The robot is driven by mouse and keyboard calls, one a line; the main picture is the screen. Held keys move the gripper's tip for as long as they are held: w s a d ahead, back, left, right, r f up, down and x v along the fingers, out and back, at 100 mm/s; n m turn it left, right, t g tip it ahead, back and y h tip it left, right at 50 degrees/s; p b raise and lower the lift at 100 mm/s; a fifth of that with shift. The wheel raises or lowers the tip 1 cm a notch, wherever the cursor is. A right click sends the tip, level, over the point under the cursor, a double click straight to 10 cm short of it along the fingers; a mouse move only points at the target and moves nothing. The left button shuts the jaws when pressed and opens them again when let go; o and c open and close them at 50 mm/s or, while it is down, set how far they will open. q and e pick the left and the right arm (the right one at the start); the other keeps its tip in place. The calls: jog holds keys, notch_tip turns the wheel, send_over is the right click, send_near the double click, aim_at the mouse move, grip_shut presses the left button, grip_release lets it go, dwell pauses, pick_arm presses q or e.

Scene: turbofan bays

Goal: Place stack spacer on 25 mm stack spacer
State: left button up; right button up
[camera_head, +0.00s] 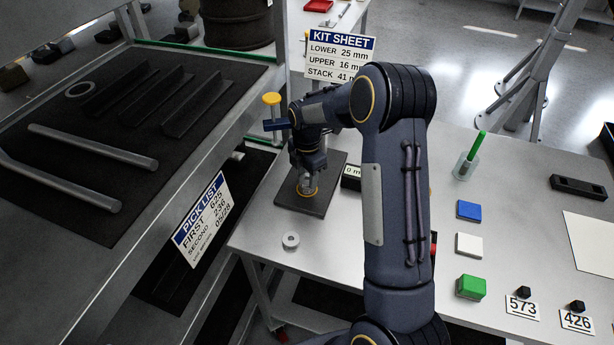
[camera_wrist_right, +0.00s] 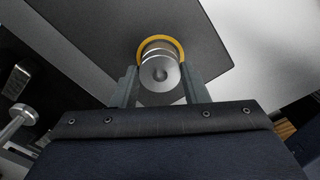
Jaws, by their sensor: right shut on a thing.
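My right gripper (camera_head: 308,187) points down over the dark square plate (camera_head: 325,197) on the white table. In the wrist view its two fingers (camera_wrist_right: 160,88) are shut on a round silver stack spacer (camera_wrist_right: 160,72). Another silver rounded edge (camera_wrist_right: 157,45) shows just beyond it, inside an orange ring (camera_wrist_right: 178,42) on the plate; this seems to be the 25 mm stack spacer. The two look nearly in line, but I cannot tell whether they touch. My left gripper is not in view.
A small display box (camera_head: 351,176) stands right of the plate, partly behind my arm. The kit sheet (camera_head: 340,57) stands behind. Coloured blocks (camera_head: 469,210) and a green stick in a cup (camera_head: 470,157) are to the right.

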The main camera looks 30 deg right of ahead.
jog(key=shift+f, duration=0.15)
jog(key=o, duration=1.1)
